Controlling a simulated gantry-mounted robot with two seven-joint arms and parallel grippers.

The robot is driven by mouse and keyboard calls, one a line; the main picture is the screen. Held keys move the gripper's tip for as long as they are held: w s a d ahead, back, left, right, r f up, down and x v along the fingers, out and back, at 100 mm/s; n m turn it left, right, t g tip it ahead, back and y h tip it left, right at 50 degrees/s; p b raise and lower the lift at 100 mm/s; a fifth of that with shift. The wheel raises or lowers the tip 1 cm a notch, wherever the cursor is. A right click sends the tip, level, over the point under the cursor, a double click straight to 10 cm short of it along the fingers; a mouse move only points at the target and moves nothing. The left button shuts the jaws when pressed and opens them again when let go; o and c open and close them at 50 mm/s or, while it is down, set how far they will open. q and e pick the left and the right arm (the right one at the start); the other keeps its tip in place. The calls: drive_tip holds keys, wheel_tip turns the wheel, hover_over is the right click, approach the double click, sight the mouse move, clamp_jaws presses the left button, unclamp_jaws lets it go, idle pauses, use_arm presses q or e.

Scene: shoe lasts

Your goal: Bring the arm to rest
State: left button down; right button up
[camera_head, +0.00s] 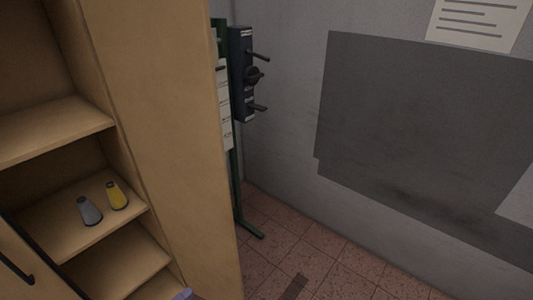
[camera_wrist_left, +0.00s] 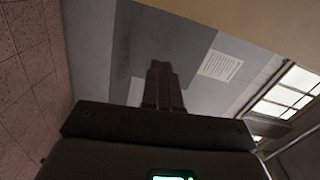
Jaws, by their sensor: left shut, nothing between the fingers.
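My left gripper (camera_wrist_left: 160,68) shows in the left wrist view with its two dark fingers together, shut and empty, pointing towards the grey wall. In the head view only its dark fingertips (camera_head: 294,287) show at the bottom edge, over the tiled floor and apart from the cabinet. My right gripper is in neither view.
The open wooden cabinet (camera_head: 175,110) fills the left, with stepped shelves (camera_head: 115,262) and a purple thing (camera_head: 183,294) cut off at the bottom. A green stand (camera_head: 236,190) with a dark box (camera_head: 241,75) stands behind it. The tiled floor (camera_head: 340,280) looks clear.

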use_arm(q)
drive_tip(key=s+d+n+y, duration=0.4)
drive_tip(key=s+d+n, duration=0.3)
drive_tip(key=d+n, duration=0.15)
drive_tip(key=s+a+n+g+y, duration=0.2)
drive_tip(key=s+n+g+y, duration=0.1)
drive_tip(key=s+n+g, duration=0.4)
drive_tip(key=s+a+n+g+y, duration=0.2)
drive_tip(key=s+n+g, duration=0.3)
drive_tip(key=s, duration=0.4)
wheel_tip(320, 180, up, 35)
drive_tip(key=p, duration=3.5)
wheel_tip(320, 180, down, 56)
drive_tip(key=b, duration=5.5)
drive_tip(key=shift+d+r+n+t, duration=0.15)
drive_tip(key=shift+d+n+t, duration=0.1)
drive_tip(key=shift+n+t, duration=0.2)
drive_tip(key=shift+r, duration=0.1)
